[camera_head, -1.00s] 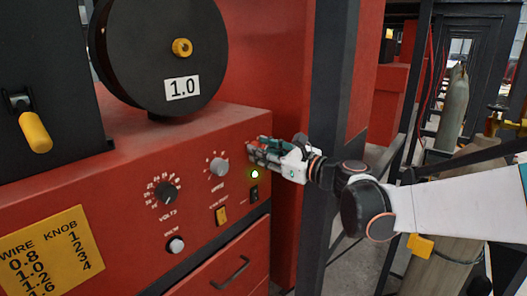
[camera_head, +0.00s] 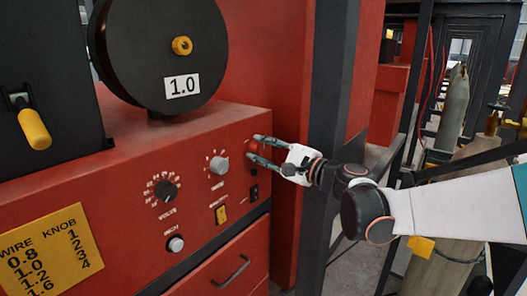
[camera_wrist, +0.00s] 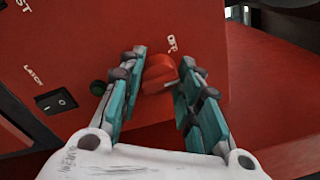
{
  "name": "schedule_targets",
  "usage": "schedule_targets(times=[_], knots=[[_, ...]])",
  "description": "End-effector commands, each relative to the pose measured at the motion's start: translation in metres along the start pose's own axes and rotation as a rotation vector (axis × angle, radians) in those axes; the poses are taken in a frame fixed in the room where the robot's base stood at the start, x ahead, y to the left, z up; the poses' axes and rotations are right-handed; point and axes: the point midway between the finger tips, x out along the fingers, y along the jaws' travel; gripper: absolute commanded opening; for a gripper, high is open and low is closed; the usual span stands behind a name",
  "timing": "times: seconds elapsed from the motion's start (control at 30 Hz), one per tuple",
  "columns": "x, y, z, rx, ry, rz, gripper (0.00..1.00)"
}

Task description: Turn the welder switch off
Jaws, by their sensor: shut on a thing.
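The red rotary switch (camera_head: 254,148) is on the upper right of the red welder's front panel. My gripper (camera_head: 255,149) reaches it from the right, its two fingers closed on either side of the knob. In the wrist view the red knob (camera_wrist: 160,72) sits between my teal fingertips (camera_wrist: 160,78), under a small white label that seems to read OFF. The small green lamp (camera_wrist: 98,88) beside it looks dark. A black rocker switch (camera_wrist: 57,101) sits left of the lamp.
The panel also carries a volts dial (camera_head: 166,190), a grey knob (camera_head: 218,165) and a yellow switch (camera_head: 221,214). A black wire spool (camera_head: 160,75) stands on top. A dark post (camera_head: 330,130) rises close behind my wrist.

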Motion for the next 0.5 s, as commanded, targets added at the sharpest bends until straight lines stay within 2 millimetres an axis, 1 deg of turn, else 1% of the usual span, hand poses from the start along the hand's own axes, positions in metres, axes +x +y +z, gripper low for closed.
schedule_targets(times=[0.5], knots=[[0.0,0.0017,-0.001,-0.469,-0.027,-0.005,0.08]])
